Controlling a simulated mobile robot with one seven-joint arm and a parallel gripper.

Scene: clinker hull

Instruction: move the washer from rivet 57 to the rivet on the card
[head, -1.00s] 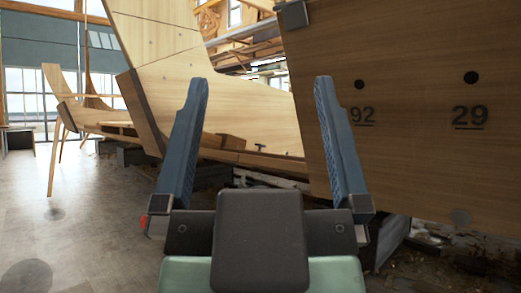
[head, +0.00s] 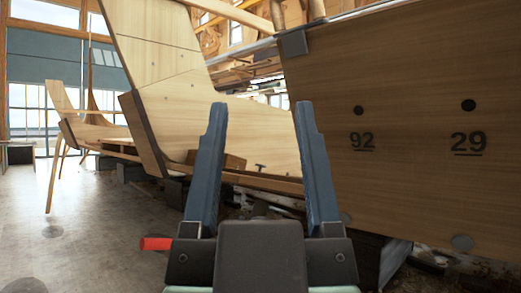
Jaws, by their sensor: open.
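My gripper (head: 262,112) is open and empty, its two blue fingers pointing forward and apart. It is held in front of the hull, left of the numbered wooden plank (head: 420,130). On the plank, a dark round spot (head: 358,110) sits above the number 92 and another dark spot (head: 468,105) sits above the number 29. I see no rivet marked 57, no washer and no card in this view.
A pale wooden hull section (head: 170,60) rises behind the gripper at left centre. A wooden frame on legs (head: 70,125) stands far left. Low blocks and debris lie under the hull. The grey floor (head: 100,230) at left is open.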

